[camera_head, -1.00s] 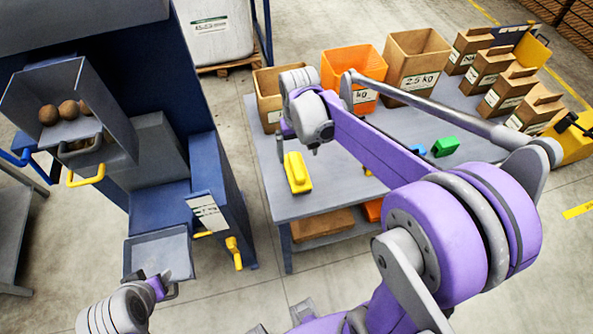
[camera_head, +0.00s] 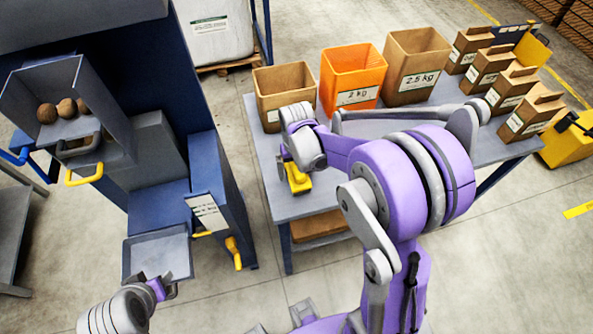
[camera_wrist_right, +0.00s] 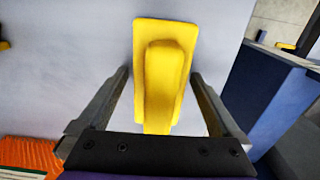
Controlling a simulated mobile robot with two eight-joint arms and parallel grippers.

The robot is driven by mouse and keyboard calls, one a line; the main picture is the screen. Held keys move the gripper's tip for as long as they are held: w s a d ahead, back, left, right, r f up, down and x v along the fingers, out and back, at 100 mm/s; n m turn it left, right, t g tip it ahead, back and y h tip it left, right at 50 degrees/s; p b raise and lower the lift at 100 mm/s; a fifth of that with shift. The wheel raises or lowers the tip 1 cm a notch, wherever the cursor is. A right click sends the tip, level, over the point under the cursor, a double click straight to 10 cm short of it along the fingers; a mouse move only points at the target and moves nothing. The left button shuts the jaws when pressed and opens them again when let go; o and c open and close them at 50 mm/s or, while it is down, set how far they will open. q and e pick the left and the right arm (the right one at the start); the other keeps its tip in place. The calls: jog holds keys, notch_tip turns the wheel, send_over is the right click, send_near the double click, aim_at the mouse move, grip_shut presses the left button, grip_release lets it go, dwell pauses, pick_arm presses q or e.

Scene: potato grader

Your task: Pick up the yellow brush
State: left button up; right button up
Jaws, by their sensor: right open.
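The yellow brush (camera_head: 299,183) lies on the grey table near its left edge, partly hidden by my right wrist in the head view. In the right wrist view the brush (camera_wrist_right: 163,75) is seen from above, with a raised handle along its middle. My right gripper (camera_wrist_right: 160,95) is open, with one finger on each side of the brush and a visible gap to it on both sides. I cannot tell how far above the table the fingertips are. My left gripper (camera_head: 165,287) is low at the left, near the grey tray; its jaws are too small to read.
A cardboard box (camera_head: 284,88), an orange 2 kg box (camera_head: 352,75) and a 2.5 kg box (camera_head: 416,65) stand along the table's back. The blue machine (camera_head: 232,190) stands left of the table (camera_head: 265,160), across a narrow gap. Several cartons stand at right.

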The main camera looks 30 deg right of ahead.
jog(key=shift+c, duration=0.3)
grip_shut()
notch_tip(320, 180, up, 10)
jog(key=shift+r+p, duration=0.1)
jog(key=shift+p, duration=0.25)
jog(key=c, duration=0.6)
grip_release()
jog(key=c, duration=0.5)
jog(key=shift+o, duration=0.2)
jog(key=shift+f, duration=0.2)
